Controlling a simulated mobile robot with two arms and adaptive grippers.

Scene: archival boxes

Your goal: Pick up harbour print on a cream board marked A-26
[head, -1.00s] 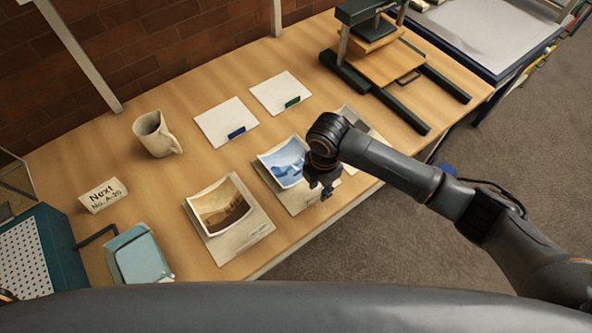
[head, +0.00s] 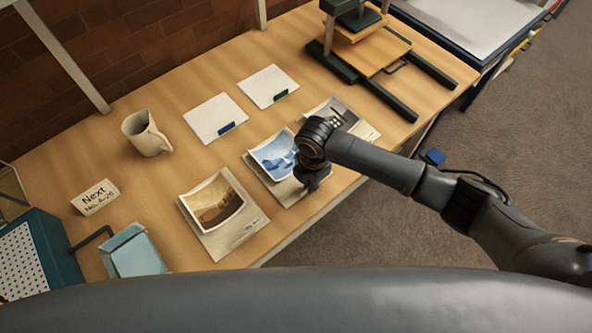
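Three curled prints on cream boards lie in a row along the table's front. The blue-toned print (head: 273,153) in the middle looks like a harbour scene; its board (head: 287,196) shows below it. A sepia print (head: 212,202) lies to its left, and a grey print (head: 337,112) lies to its right, partly behind my arm. The marks on the boards are too small to read. My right gripper (head: 312,183) points down over the right edge of the middle board. Its fingers are dark and small, so contact and opening are unclear. My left gripper is out of view.
A card (head: 95,197) reads "Next" with a number like A-26. A mug (head: 146,134), two white sheets with blue (head: 213,117) and green (head: 270,86) tabs, a press (head: 372,50), a light-blue tray (head: 134,254) and a teal box (head: 38,258) stand around.

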